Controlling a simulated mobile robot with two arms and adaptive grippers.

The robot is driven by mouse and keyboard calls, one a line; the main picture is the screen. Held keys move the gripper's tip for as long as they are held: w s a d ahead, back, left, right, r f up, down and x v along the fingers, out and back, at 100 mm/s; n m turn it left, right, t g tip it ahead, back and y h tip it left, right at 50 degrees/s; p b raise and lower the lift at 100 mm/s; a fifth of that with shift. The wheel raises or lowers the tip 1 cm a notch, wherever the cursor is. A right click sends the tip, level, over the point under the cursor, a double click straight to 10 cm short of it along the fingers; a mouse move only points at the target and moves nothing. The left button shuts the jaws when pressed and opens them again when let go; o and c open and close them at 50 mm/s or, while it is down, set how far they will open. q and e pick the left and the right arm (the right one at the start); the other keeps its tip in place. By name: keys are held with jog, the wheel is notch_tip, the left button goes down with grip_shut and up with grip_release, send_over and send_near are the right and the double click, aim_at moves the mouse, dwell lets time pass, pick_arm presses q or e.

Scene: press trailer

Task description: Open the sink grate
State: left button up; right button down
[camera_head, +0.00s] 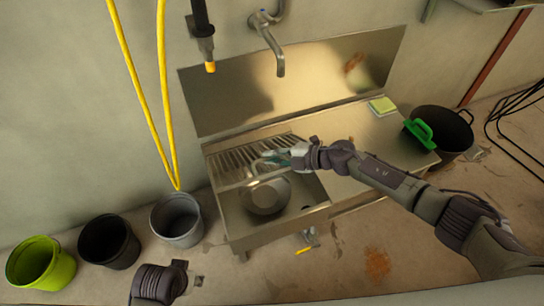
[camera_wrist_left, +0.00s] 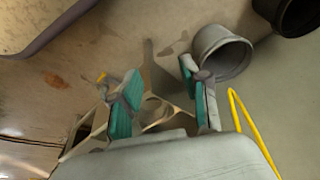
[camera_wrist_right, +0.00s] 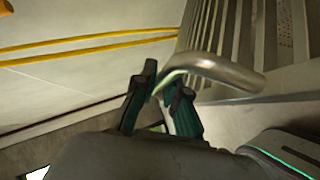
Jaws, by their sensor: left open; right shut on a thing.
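The slatted metal sink grate (camera_head: 232,168) covers the back left part of the sink (camera_head: 300,190), and the front of the basin is uncovered. I cannot tell how far it is tilted. My right gripper (camera_head: 270,158) is at the grate's right part. In the right wrist view, its fingers (camera_wrist_right: 160,98) are shut on the curved metal bar (camera_wrist_right: 225,72) at the edge of the grate's slats (camera_wrist_right: 250,30). My left gripper (camera_wrist_left: 165,100) is open and empty, above the floor. In the head view only part of my left arm shows at the bottom.
A round pan (camera_head: 265,196) sits in the basin. A faucet (camera_head: 270,40) and a hanging yellow hose (camera_head: 163,90) are above. A grey bucket (camera_head: 178,222), black bucket (camera_head: 108,243) and lime bucket (camera_head: 40,263) stand left. A sponge (camera_head: 381,106) lies on the counter; a black pot (camera_head: 450,130) stands right.

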pick_arm(q)
jog(key=shift+c, duration=0.2)
jog(key=shift+c, duration=1.2)
jog(key=shift+w+d+f+m, duration=0.15)
jog(key=shift+d+f+m, duration=0.1)
jog(key=shift+m, duration=0.25)
jog(key=c, duration=0.3)
jog(key=w+d+m, duration=0.1)
jog(key=m, duration=0.1)
jog(key=d+f+m+y, duration=0.1)
jog(key=m, duration=0.2)
jog(key=w+d+m+t+y, duration=0.1)
jog(key=d+m, duration=0.1)
jog(key=m, duration=0.1)
jog(key=shift+w+f, duration=0.25)
jog(key=shift+w, duration=0.1)
grip_shut()
jog(key=w+d+r+m+t+y, duration=0.1)
jog(key=w+d+r+m+t, duration=0.5)
jog(key=m, duration=0.5)
jog(key=w+d+r+m+t+y, duration=0.1)
jog(key=w+d+r+m+t, duration=0.15)
jog(key=d+m, duration=0.65)
jog(key=w+a+m, duration=0.1)
jog(key=w+a, duration=0.3)
jog(key=w, duration=0.6)
jog(key=shift+f, duration=0.4)
